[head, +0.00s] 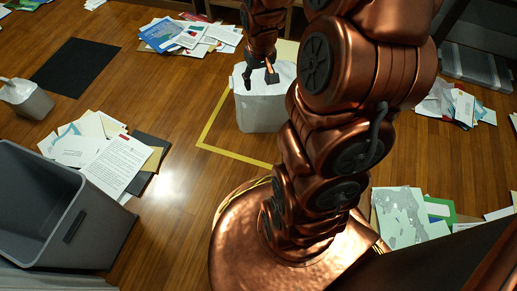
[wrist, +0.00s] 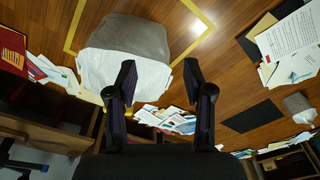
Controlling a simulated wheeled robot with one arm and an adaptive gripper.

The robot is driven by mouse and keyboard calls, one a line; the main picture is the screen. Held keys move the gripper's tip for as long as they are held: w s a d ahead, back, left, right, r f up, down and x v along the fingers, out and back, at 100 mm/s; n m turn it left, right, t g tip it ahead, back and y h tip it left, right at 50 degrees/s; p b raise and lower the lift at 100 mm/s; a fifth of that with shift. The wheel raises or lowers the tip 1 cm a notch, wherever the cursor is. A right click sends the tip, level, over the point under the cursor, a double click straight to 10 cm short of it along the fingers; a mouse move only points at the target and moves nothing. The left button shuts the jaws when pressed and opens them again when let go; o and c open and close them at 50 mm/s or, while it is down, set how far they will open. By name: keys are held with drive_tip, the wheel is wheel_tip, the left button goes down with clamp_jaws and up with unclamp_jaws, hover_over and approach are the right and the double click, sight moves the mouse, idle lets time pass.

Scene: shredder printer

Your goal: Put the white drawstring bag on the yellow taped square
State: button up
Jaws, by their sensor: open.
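The white drawstring bag (head: 262,113) stands upright on the floor inside the yellow taped square (head: 205,137). Its right side is partly hidden by my arm. In the wrist view the bag (wrist: 122,68) shows a greyish body and a paler top, with the yellow tape (wrist: 70,36) around it. My gripper (head: 260,79) is at the bag's top in the head view. In the wrist view my gripper (wrist: 160,75) has its two fingers spread, with nothing between the tips. I cannot tell whether a finger touches the bag. The tape's right part is hidden by my arm.
A grey bin (head: 62,205) stands at the lower left. Scattered papers (head: 105,150) lie beside it, and more papers (head: 190,35) lie behind the square. A smaller pale bag or bin (head: 27,100) stands near a black mat (head: 75,67).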

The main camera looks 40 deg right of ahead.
drive_tip(key=s+a+r+n+g, duration=0.1)
drive_tip(key=s+a+r+g, duration=0.1)
drive_tip(key=s+a, duration=0.6)
drive_tip(key=s+a+r+n+g, duration=0.1)
drive_tip(key=s+a+r, duration=0.4)
drive_tip(key=s, duration=0.9)
drive_tip(key=a+g, duration=0.1)
drive_tip(key=a, duration=0.2)
drive_tip(key=shift+s+r+n, duration=0.2)
drive_tip(key=shift+r+n, duration=0.05)
drive_tip(key=shift+n, duration=0.15)
drive_tip(key=shift+a, duration=0.1)
